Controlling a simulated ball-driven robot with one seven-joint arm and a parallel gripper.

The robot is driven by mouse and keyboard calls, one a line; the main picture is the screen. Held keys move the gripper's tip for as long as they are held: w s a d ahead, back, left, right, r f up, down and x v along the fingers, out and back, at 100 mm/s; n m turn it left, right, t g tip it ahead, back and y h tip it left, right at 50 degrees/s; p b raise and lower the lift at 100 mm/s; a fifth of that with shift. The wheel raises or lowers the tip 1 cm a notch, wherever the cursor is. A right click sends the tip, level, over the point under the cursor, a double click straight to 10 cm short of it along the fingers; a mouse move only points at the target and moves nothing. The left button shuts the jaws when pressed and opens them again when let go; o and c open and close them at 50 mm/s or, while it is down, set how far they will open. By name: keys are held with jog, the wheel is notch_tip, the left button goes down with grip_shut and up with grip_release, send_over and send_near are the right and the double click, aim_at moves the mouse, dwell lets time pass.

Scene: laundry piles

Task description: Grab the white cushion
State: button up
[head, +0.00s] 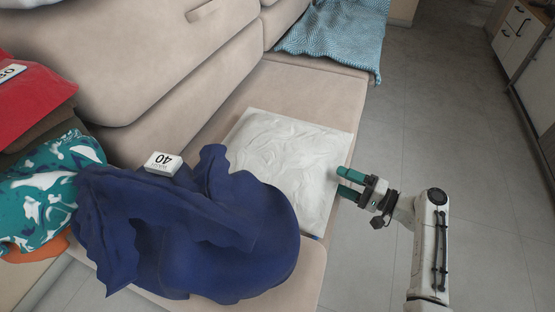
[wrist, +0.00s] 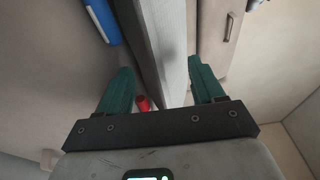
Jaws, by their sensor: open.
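The white cushion (head: 290,160) lies flat on the beige sofa seat in the head view, wrinkled on top, its lower left part covered by the dark blue cloth. My gripper (head: 344,182) is open at the cushion's right edge, with its green fingers pointing left toward it. In the wrist view a pale slab-like edge (wrist: 163,40), which looks like the cushion, runs between the two open fingers of my gripper (wrist: 165,88). I cannot tell whether the fingers touch it.
A dark blue cloth pile (head: 190,225) with a white "40" label box (head: 163,163) lies left of the cushion. A teal blanket (head: 335,38) hangs over the sofa's far end. Patterned and red clothes (head: 35,100) are at left. Grey floor (head: 440,130) is open at right.

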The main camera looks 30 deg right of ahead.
aim_at(331, 176)
jog(key=shift+b+x, duration=0.45)
jog(key=shift+x, duration=1.5)
jog(key=shift+a, duration=0.1)
jog(key=shift+c, duration=0.3)
jog(key=shift+f, duration=0.1)
jog(key=c, duration=1.1)
jog(key=shift+o, duration=0.2)
